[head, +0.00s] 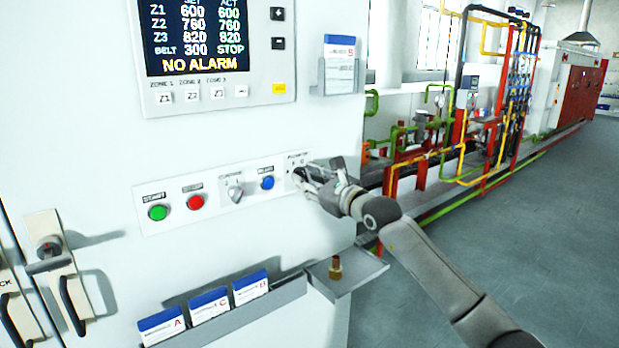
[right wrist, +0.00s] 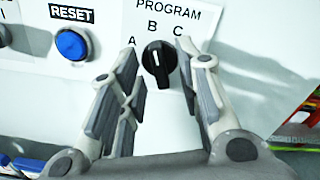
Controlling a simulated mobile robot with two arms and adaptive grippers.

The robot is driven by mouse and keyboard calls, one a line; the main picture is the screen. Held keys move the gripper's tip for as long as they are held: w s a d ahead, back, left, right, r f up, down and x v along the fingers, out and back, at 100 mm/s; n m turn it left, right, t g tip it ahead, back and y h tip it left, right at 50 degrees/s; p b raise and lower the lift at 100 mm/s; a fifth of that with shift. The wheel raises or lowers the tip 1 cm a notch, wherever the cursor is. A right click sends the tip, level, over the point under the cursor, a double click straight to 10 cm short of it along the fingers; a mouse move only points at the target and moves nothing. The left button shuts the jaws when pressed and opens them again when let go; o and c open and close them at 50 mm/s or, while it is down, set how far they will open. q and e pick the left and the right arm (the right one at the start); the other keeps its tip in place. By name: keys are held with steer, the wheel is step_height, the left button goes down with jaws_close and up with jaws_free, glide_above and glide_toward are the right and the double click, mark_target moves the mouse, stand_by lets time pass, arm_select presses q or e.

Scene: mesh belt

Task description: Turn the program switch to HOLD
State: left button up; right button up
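The program switch (right wrist: 157,64) is a black rotary knob on a white plate marked PROGRAM, with A, B and C around it. Its white pointer mark points up, about toward B. No HOLD label can be read; my right finger covers part of the plate's right side. My right gripper (right wrist: 167,75) is open, its fingers on either side of the knob with gaps to it. In the head view the right gripper (head: 312,176) is at the right end of the button panel and partly covers the switch. My left gripper is not in view.
The panel also has a green START button (head: 158,213), a red button (head: 195,202), a grey selector (head: 235,192) and a blue RESET button (head: 267,183). Below are a card rack (head: 235,312) and a small shelf (head: 352,280) with a brass piece (head: 335,268).

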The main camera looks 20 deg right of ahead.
jaws_close()
